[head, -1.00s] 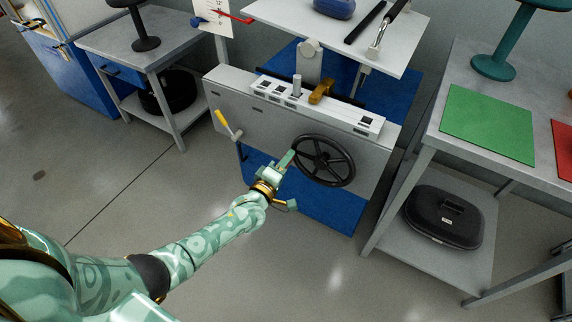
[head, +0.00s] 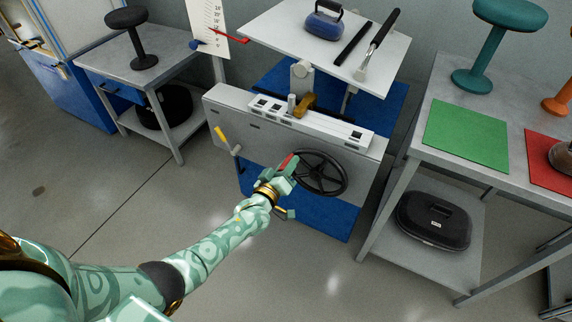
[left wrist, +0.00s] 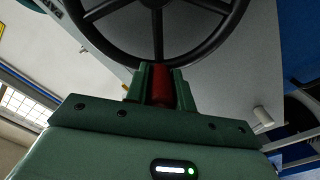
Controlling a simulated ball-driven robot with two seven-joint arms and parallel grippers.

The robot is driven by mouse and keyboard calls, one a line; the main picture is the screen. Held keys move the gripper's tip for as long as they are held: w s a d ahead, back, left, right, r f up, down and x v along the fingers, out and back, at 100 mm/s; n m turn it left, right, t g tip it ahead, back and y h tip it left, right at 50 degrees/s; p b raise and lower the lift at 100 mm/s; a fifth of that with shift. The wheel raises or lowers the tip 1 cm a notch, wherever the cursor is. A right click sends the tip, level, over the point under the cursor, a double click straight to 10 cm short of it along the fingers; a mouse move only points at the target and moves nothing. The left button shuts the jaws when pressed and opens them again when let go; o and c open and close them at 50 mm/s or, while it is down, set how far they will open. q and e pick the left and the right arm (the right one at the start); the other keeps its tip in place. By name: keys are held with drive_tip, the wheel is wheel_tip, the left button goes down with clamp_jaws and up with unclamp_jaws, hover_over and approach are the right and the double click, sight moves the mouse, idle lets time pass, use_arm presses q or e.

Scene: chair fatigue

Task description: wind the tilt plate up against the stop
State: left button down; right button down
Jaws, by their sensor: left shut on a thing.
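The tilt plate (head: 272,34) is the pale board at the top of the grey machine, and it looks sloped in the head view. A black spoked handwheel (head: 321,173) is on the machine's front; its rim and spokes also fill the top of the left wrist view (left wrist: 157,25). My left gripper (head: 288,164) is at the wheel's left edge, shut on a red handle (left wrist: 161,86) beside the rim. The handle's join to the wheel is hidden. I cannot make out the stop for certain. My right gripper is not in view.
A scale (head: 207,28) with a red pointer stands left. A yellow-handled lever (head: 220,134) is left of the wheel. A table with a green mat (head: 466,136) stands right.

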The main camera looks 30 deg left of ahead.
use_arm(q)
drive_tip(key=shift+d, duration=0.1)
idle(0.3)
drive_tip(key=c, duration=1.2)
unclamp_jaws()
drive_tip(key=shift+s, duration=0.1)
drive_tip(key=shift+s, duration=0.25)
drive_tip(key=s+p, duration=0.1)
drive_tip(key=s, duration=0.4)
drive_tip(key=s+p, duration=0.2)
drive_tip(key=s, duration=0.3)
drive_tip(key=s+p, duration=0.2)
drive_tip(key=s, duration=0.3)
drive_tip(key=shift+s+a, duration=0.3)
drive_tip(key=shift+s, duration=0.05)
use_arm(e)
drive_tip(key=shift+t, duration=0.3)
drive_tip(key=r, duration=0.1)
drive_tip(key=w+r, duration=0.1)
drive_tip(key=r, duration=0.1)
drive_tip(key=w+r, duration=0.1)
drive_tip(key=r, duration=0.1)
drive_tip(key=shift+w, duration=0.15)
